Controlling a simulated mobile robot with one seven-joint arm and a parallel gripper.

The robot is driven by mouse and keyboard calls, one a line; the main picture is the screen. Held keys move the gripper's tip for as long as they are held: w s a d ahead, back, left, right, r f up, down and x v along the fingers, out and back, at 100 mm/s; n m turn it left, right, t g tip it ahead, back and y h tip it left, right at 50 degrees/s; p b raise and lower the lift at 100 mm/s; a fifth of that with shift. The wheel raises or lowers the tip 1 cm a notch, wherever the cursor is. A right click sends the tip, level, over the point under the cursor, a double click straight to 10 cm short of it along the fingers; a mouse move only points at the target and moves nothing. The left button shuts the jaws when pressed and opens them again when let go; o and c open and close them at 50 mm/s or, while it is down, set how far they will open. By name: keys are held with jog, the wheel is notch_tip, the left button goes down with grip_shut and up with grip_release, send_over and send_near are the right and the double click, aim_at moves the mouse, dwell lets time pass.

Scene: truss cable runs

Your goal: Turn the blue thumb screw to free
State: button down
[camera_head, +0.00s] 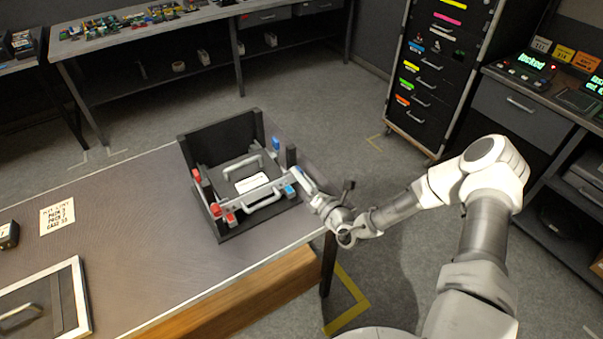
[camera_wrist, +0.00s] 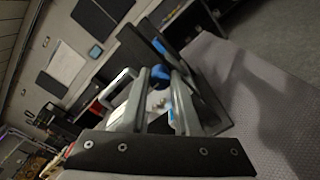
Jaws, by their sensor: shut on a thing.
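The black open-topped case (camera_head: 222,229) stands on the table near its right end. Blue thumb screws sit on its right side: one at the back right (camera_head: 275,143) and one at the front right corner (camera_head: 289,190). My gripper (camera_head: 294,175) reaches in from the right to the front right corner. In the wrist view, its two grey fingers (camera_wrist: 160,82) are shut on a blue thumb screw (camera_wrist: 160,73). The fingers cover part of that screw, so its turn position cannot be told.
Red thumb screws (camera_head: 230,218) sit on the case's left side. A grey unit with a handle (camera_head: 264,200) and white label lies inside. A paper note (camera_head: 57,216) and a framed panel (camera_head: 78,300) lie left on the table.

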jog(key=shift+f+m, duration=0.1)
jog(key=shift+m, duration=0.2)
dwell(0.4)
jog(key=c, duration=0.6)
grip_release()
jog(key=b+v, duration=0.1)
jog(key=v, duration=1.6)
jog(key=shift+s+d, duration=0.2)
